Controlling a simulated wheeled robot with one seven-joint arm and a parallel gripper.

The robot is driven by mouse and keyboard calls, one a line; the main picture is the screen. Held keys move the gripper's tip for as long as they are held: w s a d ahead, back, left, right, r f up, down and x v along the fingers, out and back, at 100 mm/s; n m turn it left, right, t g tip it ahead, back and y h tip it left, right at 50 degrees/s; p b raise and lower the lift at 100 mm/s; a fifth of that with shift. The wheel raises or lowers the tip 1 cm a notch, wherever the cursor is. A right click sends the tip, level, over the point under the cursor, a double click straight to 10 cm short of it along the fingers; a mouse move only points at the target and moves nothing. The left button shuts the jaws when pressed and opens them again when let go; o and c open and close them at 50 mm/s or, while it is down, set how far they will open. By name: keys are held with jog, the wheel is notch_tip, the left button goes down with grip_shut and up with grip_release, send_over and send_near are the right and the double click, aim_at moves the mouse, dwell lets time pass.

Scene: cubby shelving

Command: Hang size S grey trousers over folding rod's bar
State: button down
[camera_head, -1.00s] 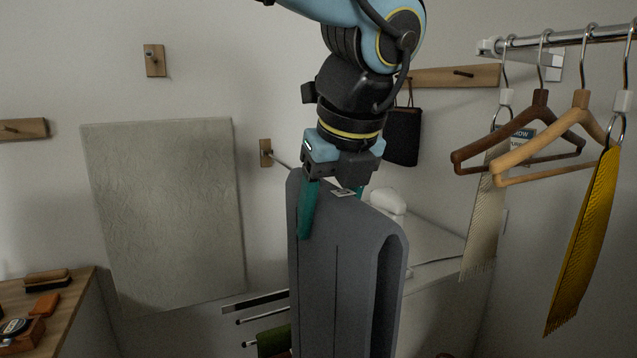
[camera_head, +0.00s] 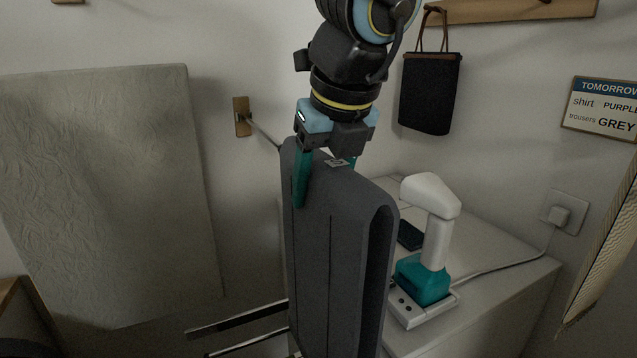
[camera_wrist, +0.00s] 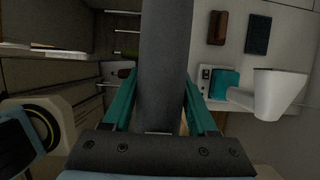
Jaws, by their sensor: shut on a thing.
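The grey trousers (camera_head: 335,235) hang folded from my gripper (camera_head: 326,182), with a small pale label at the top fold. My gripper's teal fingers are shut on them from both sides. In the wrist view the trousers (camera_wrist: 165,60) run as a grey band between the fingers (camera_wrist: 160,105). A thin metal rod (camera_head: 263,132) juts from a wooden wall plate (camera_head: 242,116) just left of the trousers. Its far end is hidden behind them, and I cannot tell if they touch. I cannot read the size on the label.
A white cabinet (camera_head: 490,300) at right bears a white and teal device (camera_head: 425,280) on a power strip. Metal bars (camera_head: 240,318) stick out low, left of the trousers. A black bag (camera_head: 430,95) hangs behind. A sign (camera_head: 605,108) reads "trousers GREY". A textured panel (camera_head: 110,200) covers the left wall.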

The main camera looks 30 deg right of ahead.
aim_at(260, 127)
jog(key=shift+w+d+f, duration=0.25)
jog(key=shift+w, duration=0.15)
jog(key=shift+w+d+r+p, duration=0.1)
jog(key=shift+w+d+p, duration=0.25)
jog(key=shift+w+p, duration=1.9)
jog(key=shift+w+d+f+p, duration=0.1)
jog(key=shift+w+d+p, duration=0.35)
jog(key=shift+w, duration=3.35)
jog(key=shift+w+d+r+p, duration=0.1)
jog(key=shift+w+d+p, duration=0.1)
jog(key=shift+w+p, duration=2.1)
jog(key=shift+w+d+b, duration=0.15)
jog(key=shift+w+d, duration=0.1)
jog(key=shift+w, duration=2.1)
jog(key=shift+w+d+b, duration=0.2)
jog(key=shift+w, duration=2.2)
jog(key=shift+w+d+b, duration=0.15)
jog(key=shift+w+d, duration=0.1)
jog(key=shift+w, duration=2.1)
jog(key=shift+f, duration=0.6)
